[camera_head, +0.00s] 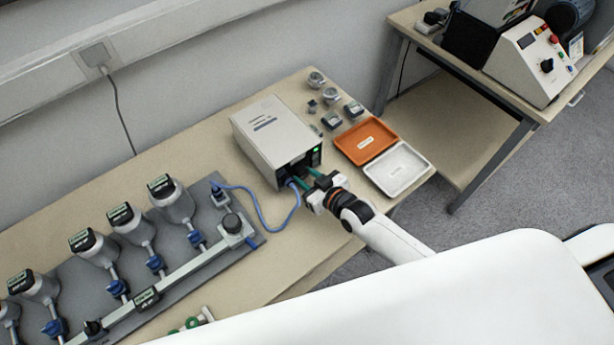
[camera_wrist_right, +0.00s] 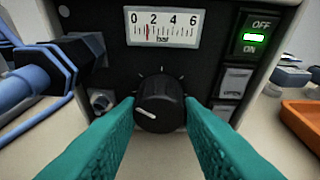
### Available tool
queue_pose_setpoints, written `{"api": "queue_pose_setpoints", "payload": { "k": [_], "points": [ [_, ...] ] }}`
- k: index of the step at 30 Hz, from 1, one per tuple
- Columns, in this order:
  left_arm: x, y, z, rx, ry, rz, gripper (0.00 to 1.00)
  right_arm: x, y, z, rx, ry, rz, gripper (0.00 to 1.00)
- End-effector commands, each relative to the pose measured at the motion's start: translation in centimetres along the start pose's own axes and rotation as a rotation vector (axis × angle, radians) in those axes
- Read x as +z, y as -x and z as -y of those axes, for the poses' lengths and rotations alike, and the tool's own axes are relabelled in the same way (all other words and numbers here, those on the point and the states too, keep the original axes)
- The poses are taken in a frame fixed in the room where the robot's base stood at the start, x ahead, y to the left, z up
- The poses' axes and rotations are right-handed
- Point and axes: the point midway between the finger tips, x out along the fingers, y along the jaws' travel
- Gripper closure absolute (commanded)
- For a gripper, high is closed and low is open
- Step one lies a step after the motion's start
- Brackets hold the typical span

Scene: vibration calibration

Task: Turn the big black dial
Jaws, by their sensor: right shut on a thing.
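The big black dial (camera_wrist_right: 159,103) is on the dark front panel of a light grey instrument box (camera_head: 272,132). In the right wrist view its white mark points to the left and slightly up. The teal fingers of my right gripper (camera_wrist_right: 161,112) stand on both sides of the dial and are shut on it. In the head view my right gripper (camera_head: 310,178) is at the box's front, and the dial is hidden there. A green ON light (camera_wrist_right: 255,37) is lit. My left gripper is not in view.
A blue cable plug (camera_wrist_right: 62,62) sits left of the dial. An orange tray (camera_head: 366,141) and a white tray (camera_head: 397,169) lie right of the box. A grey plate (camera_head: 215,265) with several sensors is on the left. Small metal parts (camera_head: 331,96) stand behind the trays.

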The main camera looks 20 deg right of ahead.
Motion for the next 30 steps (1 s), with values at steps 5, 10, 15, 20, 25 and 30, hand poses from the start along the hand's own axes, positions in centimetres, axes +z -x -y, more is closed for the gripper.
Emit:
{"api": "queue_pose_setpoints", "payload": {
  "k": [5,10,15,20,25,30],
  "points": [
    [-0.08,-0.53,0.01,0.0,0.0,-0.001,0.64,-0.19,-0.05,0.1,0.034,-0.092,0.004,0.9],
    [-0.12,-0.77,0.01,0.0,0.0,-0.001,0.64,-0.17,-0.03,0.09,0.054,-0.152,0.007,0.9],
    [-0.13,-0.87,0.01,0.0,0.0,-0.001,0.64,-0.14,-0.01,0.13,0.064,-0.182,0.008,0.9],
    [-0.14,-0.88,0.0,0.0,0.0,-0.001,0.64,-0.11,-0.01,0.1,0.066,-0.189,0.008,0.9],
    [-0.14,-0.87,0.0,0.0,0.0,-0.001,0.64,-0.09,-0.01,0.09,0.067,-0.188,0.009,0.9],
    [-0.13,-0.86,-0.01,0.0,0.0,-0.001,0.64,-0.08,-0.01,0.09,0.066,-0.188,0.009,0.57]
  ]
}}
